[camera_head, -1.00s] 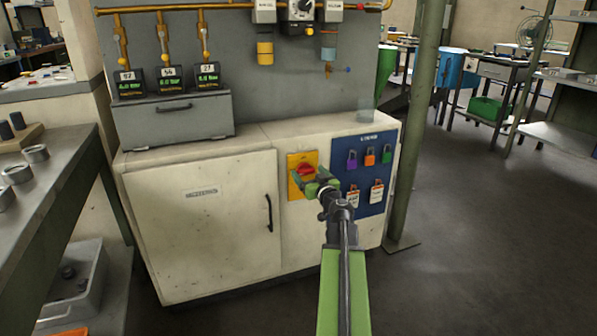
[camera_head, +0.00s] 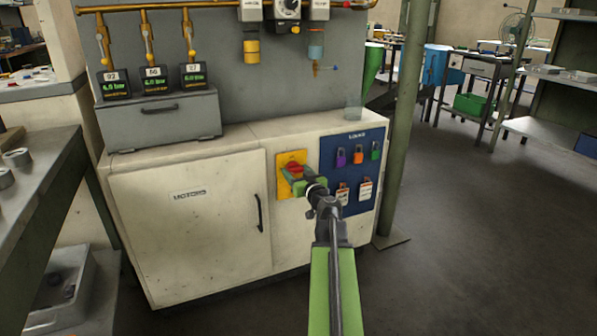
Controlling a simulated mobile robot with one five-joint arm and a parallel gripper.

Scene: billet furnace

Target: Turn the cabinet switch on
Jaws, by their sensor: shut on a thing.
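The cabinet switch is a red rotary handle (camera_head: 294,169) on a yellow plate (camera_head: 283,186), set on the front of the off-white cabinet (camera_head: 190,230). My gripper (camera_head: 299,179) is at the handle, with its green fingers shut on it. The fingers cover much of the handle, so its exact angle and the plate's markings are hard to read. My arm reaches up to it from the lower middle of the picture.
A blue panel (camera_head: 352,150) with several coloured padlocks and tags is just right of the switch. A green post (camera_head: 405,130) stands farther right. A grey workbench (camera_head: 45,190) flanks the left side. Open floor (camera_head: 470,260) lies at the right.

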